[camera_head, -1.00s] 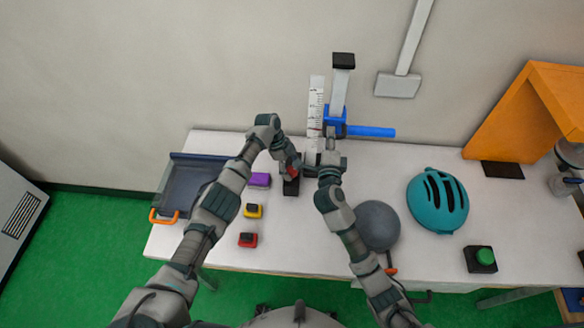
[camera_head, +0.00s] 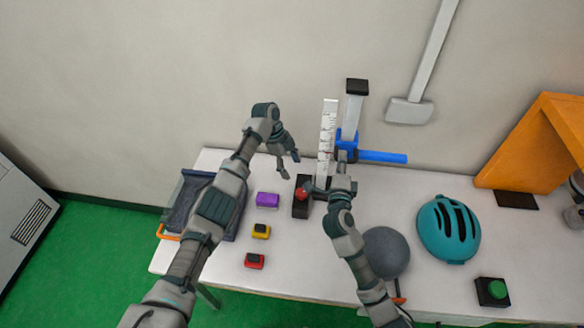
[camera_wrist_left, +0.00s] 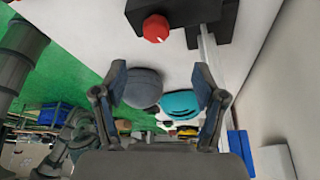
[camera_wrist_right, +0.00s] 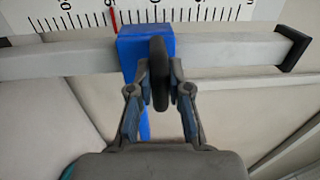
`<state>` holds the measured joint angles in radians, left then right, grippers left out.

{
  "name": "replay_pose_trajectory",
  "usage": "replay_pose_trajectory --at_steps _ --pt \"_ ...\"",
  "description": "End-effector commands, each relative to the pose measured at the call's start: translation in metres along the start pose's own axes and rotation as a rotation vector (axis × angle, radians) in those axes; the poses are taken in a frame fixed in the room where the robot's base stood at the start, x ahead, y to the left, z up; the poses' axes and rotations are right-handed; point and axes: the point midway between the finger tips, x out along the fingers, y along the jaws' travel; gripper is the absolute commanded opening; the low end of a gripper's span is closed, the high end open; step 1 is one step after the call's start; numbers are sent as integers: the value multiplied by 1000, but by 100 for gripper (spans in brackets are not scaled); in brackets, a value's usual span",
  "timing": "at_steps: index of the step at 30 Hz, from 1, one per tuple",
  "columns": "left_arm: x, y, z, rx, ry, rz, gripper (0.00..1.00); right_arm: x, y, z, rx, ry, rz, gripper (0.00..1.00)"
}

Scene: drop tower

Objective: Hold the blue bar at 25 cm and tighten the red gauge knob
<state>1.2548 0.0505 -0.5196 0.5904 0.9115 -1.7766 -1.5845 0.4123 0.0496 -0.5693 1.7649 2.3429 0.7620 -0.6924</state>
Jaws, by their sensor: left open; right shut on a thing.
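The blue bar (camera_head: 383,157) sticks out to the right from the blue slider on the grey post (camera_head: 352,115). My right gripper (camera_head: 345,162) is shut on a dark round grip (camera_wrist_right: 158,75) on the blue slider (camera_wrist_right: 146,45). A white scale (camera_wrist_right: 185,12) with a red line stands beside the post; its numbers are partly cut off. The red gauge knob (camera_head: 301,194) sits on a black block at the post's foot; it also shows in the left wrist view (camera_wrist_left: 156,28). My left gripper (camera_head: 290,157) is open and empty, apart from the knob, behind and left of it.
Purple (camera_head: 267,199), yellow (camera_head: 261,231) and red (camera_head: 255,261) blocks lie left of the knob. A grey ball (camera_head: 386,250), a teal helmet (camera_head: 448,228) and a green button (camera_head: 495,290) are on the right. A dark tray (camera_head: 200,205) is at the left edge.

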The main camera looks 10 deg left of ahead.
Motion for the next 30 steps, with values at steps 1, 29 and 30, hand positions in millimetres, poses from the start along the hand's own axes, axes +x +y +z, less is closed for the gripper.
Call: replay_pose_trajectory --at_steps 1,29,30 --pt "0 0 0 0 0 -1 71 0 -2 1 2 -4 -5 0" --pt "115 42 -72 -740 231 -1046 71 1 -2 1 2 -4 -4 0" --pt "114 50 -71 -831 276 -1086 71 1 -2 1 2 -4 -4 0"
